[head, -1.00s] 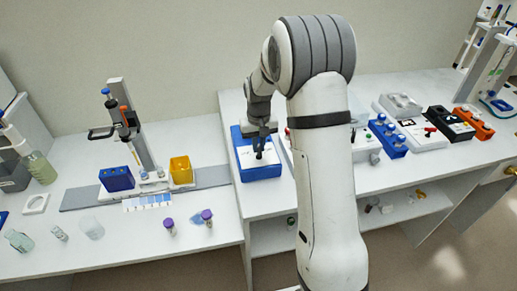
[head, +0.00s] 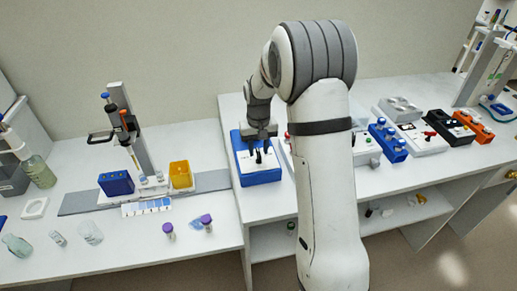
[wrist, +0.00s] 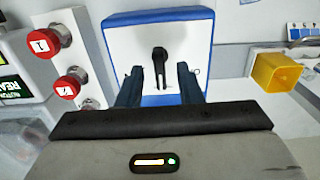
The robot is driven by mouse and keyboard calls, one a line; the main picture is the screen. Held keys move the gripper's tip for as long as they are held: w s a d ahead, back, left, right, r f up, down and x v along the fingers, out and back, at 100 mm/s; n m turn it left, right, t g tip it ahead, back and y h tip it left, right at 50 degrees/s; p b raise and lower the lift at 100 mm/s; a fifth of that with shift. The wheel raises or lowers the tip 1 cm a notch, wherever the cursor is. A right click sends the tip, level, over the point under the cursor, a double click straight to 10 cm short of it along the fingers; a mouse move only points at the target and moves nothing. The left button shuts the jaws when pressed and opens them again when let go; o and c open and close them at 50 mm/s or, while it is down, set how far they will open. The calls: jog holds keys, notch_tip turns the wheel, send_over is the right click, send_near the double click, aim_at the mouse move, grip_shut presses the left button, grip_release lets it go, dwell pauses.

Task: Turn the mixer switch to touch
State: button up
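The mixer is a blue box with a white top plate, at the left end of the raised bench in the head view (head: 262,178). It also fills the upper middle of the wrist view (wrist: 195,35). A black lever switch (wrist: 159,62) stands on its white plate. My gripper (wrist: 159,78) is open, with one dark finger on each side of the switch. A gap shows between the switch and each finger. In the head view my gripper (head: 263,147) is over the mixer's top, and its fingers partly cover the switch. Any lettering on the plate is too small to read.
A yellow container (head: 180,175) and a blue rack (head: 116,183) are on the lower left bench, by a pipette stand (head: 132,125). Several devices, including a blue knobbed one (head: 390,142), line the bench to the right.

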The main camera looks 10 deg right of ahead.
aim_at(259, 152)
notch_tip(259, 152, up, 8)
jog(key=shift+f+b, duration=0.25)
jog(key=shift+b, duration=0.3)
dwell(0.4)
jog(key=s+r+t, duration=0.1)
jog(key=s+r, duration=0.3)
jog(key=s, duration=0.3)
jog(key=s+r+t, duration=0.1)
jog(key=s+r, duration=0.3)
jog(key=s, duration=0.4)
jog(key=s+f+t, duration=0.1)
jog(key=s, duration=1.3)
jog(key=shift+s+f, duration=0.15)
